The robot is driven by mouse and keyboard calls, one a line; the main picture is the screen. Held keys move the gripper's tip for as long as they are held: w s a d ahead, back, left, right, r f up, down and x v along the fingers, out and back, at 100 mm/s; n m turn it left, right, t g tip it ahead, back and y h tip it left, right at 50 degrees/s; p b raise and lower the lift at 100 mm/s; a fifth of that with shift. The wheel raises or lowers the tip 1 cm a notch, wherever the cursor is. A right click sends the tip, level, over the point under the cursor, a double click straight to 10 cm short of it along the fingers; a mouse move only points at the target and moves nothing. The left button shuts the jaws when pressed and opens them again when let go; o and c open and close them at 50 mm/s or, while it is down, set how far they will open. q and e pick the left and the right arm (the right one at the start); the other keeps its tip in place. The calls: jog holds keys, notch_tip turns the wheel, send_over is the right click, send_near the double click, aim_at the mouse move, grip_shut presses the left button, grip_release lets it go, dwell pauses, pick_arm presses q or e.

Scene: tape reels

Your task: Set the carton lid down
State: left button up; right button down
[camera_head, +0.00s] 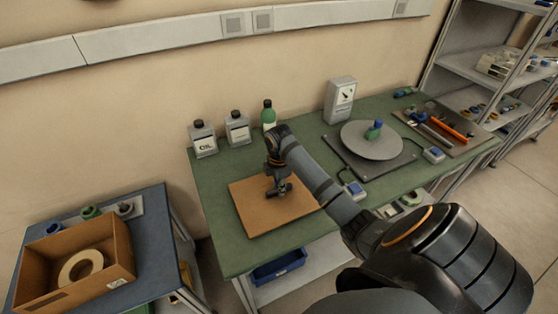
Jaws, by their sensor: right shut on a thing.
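The carton lid (258,215) is a flat brown panel at the left part of the green bench top. It looks level, and I cannot tell whether it rests on the bench or is just above it. My right gripper (279,191) points down at the middle of the lid and is shut on it; the exact grip point is partly hidden by the gripper. The open brown carton (118,247) stands on the dark side table at the lower left, with a cream tape reel (80,267) inside. My left gripper is not in view.
Behind the lid on the green bench (219,247) stand an oil can (203,141), another can (237,131) and a green bottle (268,114). To the right are a grey turntable (362,144), a meter box (340,98) and a tool board (459,138). Small reels (90,212) sit behind the carton.

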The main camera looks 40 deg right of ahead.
jog(key=c, duration=1.3)
grip_release()
jog(key=shift+o, duration=0.2)
notch_tip(320, 180, up, 4)
jog(key=shift+w+r+b, duration=0.1)
jog(key=shift+b, duration=0.3)
notch_tip(320, 180, up, 8)
jog(key=p, duration=0.6)
